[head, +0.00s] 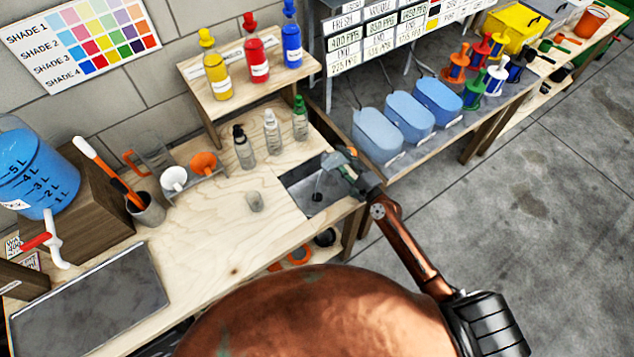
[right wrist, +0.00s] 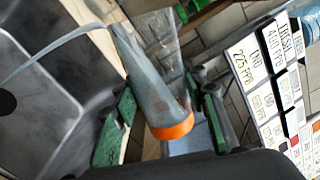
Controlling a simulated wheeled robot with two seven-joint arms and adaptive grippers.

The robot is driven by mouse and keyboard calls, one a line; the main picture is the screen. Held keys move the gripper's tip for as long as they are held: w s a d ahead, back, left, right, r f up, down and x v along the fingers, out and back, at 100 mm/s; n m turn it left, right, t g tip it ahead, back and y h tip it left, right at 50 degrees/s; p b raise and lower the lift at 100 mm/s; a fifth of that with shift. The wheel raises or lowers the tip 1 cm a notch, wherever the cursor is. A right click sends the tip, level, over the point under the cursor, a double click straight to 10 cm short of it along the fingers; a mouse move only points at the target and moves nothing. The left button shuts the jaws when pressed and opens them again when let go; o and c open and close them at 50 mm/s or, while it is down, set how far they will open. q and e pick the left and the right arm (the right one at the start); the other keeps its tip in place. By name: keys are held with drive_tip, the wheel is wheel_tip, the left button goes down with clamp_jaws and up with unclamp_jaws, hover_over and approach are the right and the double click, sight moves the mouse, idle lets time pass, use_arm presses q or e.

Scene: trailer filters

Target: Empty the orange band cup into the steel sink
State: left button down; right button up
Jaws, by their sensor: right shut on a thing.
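The orange band cup (right wrist: 150,95) is clear with greyish liquid inside and an orange band. My right gripper (right wrist: 160,130) is shut on it, with a green-padded finger on each side. The cup is tipped over, and a thin grey stream runs from its mouth to the left, toward the dark drain. In the head view my right gripper (head: 347,172) is above the right side of the steel sink (head: 298,190), with the stream falling into the basin. The cup is small and partly hidden by the gripper there. My left gripper is not in view.
Dropper bottles (head: 272,132) stand behind the sink. Blue tubs (head: 377,135) are to the right. A blue water container (head: 38,170) is at far left. Bare wood lies left of the sink.

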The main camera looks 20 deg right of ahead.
sight(337, 166)
drive_tip(key=shift+s+a+f+n, duration=0.15)
drive_tip(key=shift+s+a+n, duration=0.1)
drive_tip(key=shift+a+n, duration=0.5)
drive_tip(key=shift+c, duration=0.2)
idle(1.1)
drive_tip(key=shift+s+a+f+n, duration=0.15)
drive_tip(key=shift+f+n, duration=0.1)
drive_tip(key=shift+n, duration=0.7)
drive_tip(key=shift+w+a+f+n, duration=0.1)
drive_tip(key=shift+f+n, duration=0.1)
drive_tip(key=shift+n, duration=0.7)
idle(1.5)
drive_tip(key=shift+s+a+r+n+p, duration=0.15)
drive_tip(key=shift+a+r+n+p, duration=0.25)
drive_tip(key=shift+n+p, duration=0.3)
drive_tip(key=shift+s+a+r+n+p, duration=0.2)
drive_tip(key=shift+r+n+p, duration=0.3)
drive_tip(key=shift+n, duration=0.4)
idle(1.0)
